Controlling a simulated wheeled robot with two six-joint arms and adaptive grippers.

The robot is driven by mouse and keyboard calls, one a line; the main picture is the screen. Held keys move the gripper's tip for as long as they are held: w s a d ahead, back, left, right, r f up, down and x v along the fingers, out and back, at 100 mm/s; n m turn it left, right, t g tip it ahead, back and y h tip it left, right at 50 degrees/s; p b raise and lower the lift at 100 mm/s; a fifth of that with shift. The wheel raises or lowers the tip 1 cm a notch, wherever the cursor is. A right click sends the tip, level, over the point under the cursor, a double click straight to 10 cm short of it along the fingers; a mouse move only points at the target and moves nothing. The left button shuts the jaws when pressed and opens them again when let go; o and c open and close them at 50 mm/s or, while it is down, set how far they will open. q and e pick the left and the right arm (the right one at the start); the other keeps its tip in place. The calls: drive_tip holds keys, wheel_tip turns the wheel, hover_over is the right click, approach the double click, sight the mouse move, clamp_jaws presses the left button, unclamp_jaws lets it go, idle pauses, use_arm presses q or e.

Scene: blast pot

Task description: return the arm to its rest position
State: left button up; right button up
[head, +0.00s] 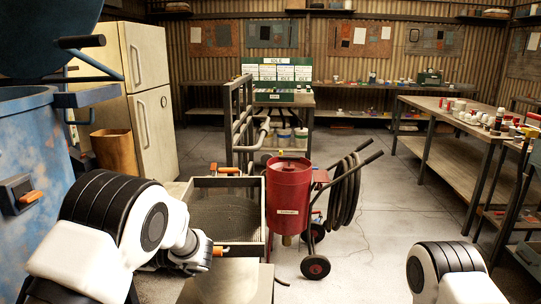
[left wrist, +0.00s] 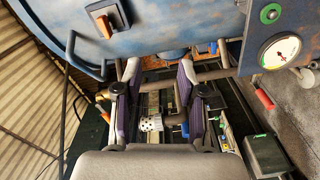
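My left arm, white with black joints, comes in from the left in the head view and bends down near the blue cabinet; its gripper is hidden there behind the wrist. In the left wrist view my left gripper (left wrist: 158,78) shows two purple-padded fingers standing well apart, with nothing seen held between them. Of my right arm only a white and black joint shows at the bottom right of the head view. My right gripper is out of view.
A blue blast cabinet (head: 32,130) stands close at the left. A red pot (head: 288,195) and a hose cart (head: 345,190) stand ahead beside a mesh-topped bin (head: 225,255). A workbench (head: 450,165) lines the right. A gauge (left wrist: 280,50) shows in the wrist view. Floor is clear between cart and workbench.

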use_arm(q)
drive_tip(key=s+a+f+m+t+h+p, duration=0.1)
drive_tip(key=s+a+f+m+t+h, duration=0.3)
drive_tip(key=f+m, duration=0.65)
drive_tip(key=s+d+f+m+t+h+p, duration=0.15)
drive_tip(key=s+f+m, duration=0.45)
drive_tip(key=f, duration=0.7)
drive_tip(key=s+d+f+m+g+h, duration=0.2)
drive_tip(key=s+d+f+m+h, duration=0.1)
drive_tip(key=s, duration=0.5)
drive_tip(key=s+d+f+m+g+h, duration=0.2)
drive_tip(key=s+d+f+m+h, duration=0.1)
drive_tip(key=s+d+m+h, duration=0.2)
drive_tip(key=s+d+f+m+g+h, duration=0.2)
drive_tip(key=s+d+m, duration=0.4)
drive_tip(key=s, duration=0.6)
drive_tip(key=shift+f+m+g+h+p, duration=0.4)
drive_tip(key=shift+f+m+h, duration=0.4)
drive_tip(key=shift+h, duration=0.45)
